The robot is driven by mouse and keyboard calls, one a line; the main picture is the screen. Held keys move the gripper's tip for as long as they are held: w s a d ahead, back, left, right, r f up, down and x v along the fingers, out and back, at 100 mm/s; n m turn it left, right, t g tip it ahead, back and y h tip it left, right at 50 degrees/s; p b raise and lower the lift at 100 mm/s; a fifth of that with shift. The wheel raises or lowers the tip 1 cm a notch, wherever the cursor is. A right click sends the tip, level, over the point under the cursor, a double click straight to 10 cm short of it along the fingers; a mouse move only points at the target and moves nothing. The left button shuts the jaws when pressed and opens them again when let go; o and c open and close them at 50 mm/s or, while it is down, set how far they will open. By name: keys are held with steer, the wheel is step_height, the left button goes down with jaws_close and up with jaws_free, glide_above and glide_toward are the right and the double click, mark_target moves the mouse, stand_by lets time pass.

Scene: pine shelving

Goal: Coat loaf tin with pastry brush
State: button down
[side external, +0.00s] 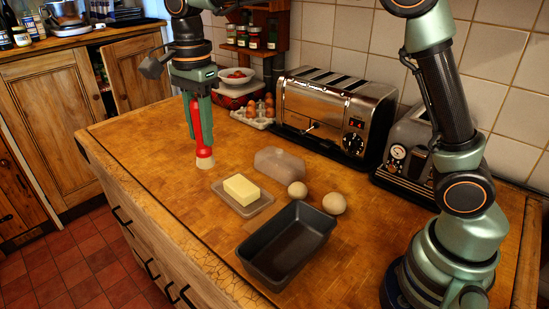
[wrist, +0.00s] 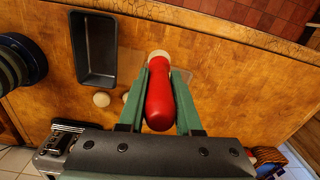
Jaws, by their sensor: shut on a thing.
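My gripper (side external: 198,112) is shut on a pastry brush (side external: 206,132) with a red handle. The brush hangs upright, with its pale bristle end low over the wooden counter; I cannot tell if it touches. In the wrist view my gripper (wrist: 160,78) has its two green fingers on either side of the red brush (wrist: 160,100). The dark loaf tin (side external: 287,242) stands empty on the counter, to the right of the brush and nearer the side camera. In the wrist view the loaf tin (wrist: 95,50) is left of my gripper.
A chrome toaster (side external: 330,112), an egg carton (side external: 256,113) and a spice rack (side external: 250,35) stand behind. The counter's front left is clear.

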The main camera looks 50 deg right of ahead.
steer(key=w+d+f, duration=0.3)
steer(key=d+f, duration=0.2)
steer(key=d, duration=0.1)
steer(key=w+d+f, duration=0.3)
steer(key=d+f, duration=0.1)
steer(key=d, duration=0.3)
steer(key=shift+s+f, duration=0.15)
steer(key=shift+f, duration=1.4)
steer(key=shift+s+f, duration=0.1)
steer(key=shift+f, duration=1.4)
steer(key=shift+f, duration=0.6)
step_height(320, 180, up, 7)
stand_by(0.4)
steer(key=shift+r, duration=0.1)
stand_by(0.3)
